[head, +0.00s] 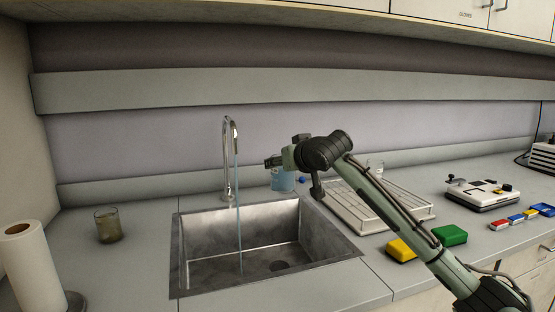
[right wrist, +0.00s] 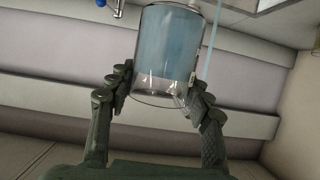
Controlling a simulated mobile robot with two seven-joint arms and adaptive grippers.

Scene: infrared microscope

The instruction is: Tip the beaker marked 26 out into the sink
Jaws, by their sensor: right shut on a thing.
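A clear beaker with blue liquid (head: 283,181) is at the back right corner of the sink. It also shows in the right wrist view (right wrist: 168,50), between the two fingers. No number is readable on it. In the head view it looks about upright. My right gripper (head: 274,161) is shut on this beaker, and its forearm hides part of the area behind. In the right wrist view the fingers (right wrist: 157,95) press on both sides of the glass. The steel sink (head: 335,242) is empty apart from a thin stream from the tap (head: 228,160). My left gripper is not in view.
A beaker of brownish liquid (head: 108,226) stands left of the sink, near a paper towel roll (head: 32,268). Right of the sink are a drying rack (head: 350,213), a clear glass (head: 375,167), yellow (head: 401,250) and green (head: 450,235) blocks, and a white device (head: 482,194).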

